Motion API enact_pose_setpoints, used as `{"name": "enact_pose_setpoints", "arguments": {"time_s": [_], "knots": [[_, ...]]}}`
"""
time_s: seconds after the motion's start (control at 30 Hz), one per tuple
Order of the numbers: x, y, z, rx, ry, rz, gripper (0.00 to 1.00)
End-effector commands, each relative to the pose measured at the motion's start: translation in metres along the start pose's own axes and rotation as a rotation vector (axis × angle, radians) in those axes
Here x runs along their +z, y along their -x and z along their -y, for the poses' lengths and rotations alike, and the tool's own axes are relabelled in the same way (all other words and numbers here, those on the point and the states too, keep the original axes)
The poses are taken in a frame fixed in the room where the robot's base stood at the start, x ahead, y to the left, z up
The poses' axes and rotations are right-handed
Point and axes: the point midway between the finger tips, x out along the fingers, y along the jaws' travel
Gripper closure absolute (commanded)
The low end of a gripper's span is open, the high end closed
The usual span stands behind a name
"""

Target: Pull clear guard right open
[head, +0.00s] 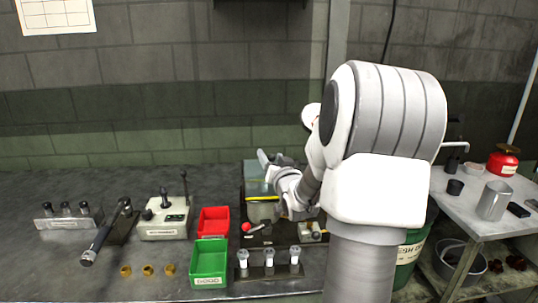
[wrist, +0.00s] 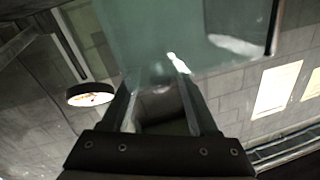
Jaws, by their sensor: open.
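The clear guard (head: 254,180) is a pale greenish see-through panel on the bolt former, in the middle of the bench in the head view. In the wrist view the guard (wrist: 150,35) fills the upper middle, just beyond the fingertips. My gripper (head: 268,161) is at the guard's upper right part in the head view. In the wrist view my gripper (wrist: 155,78) is open, its two fingers pointing at the panel. I cannot tell whether they touch it. My arm hides the machine's right side, and no guard handle is clearly visible.
A red bin (head: 214,221) and a green bin (head: 209,257) stand left of the machine. A rack with several pale-topped pins (head: 268,262) is in front. A grey control box (head: 166,221) and a long-handled tool (head: 105,235) are farther left. A side table (head: 462,205) is at right.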

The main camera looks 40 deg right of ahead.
Motion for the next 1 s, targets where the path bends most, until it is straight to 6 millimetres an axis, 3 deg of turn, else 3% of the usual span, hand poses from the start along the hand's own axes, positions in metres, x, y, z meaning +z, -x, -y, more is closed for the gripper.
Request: {"name": "enact_pose_setpoints", "arguments": {"time_s": [0.37, 0.7, 1.0], "knots": [[0.0, 0.0006, -0.0004, 0.0, 0.0, 0.0, 0.4], [-0.0001, 0.0005, -0.0004, 0.0, 0.0, 0.0, 0.97], [-0.0003, 0.0005, -0.0003, 0.0, 0.0, 0.0, 1.0]]}}
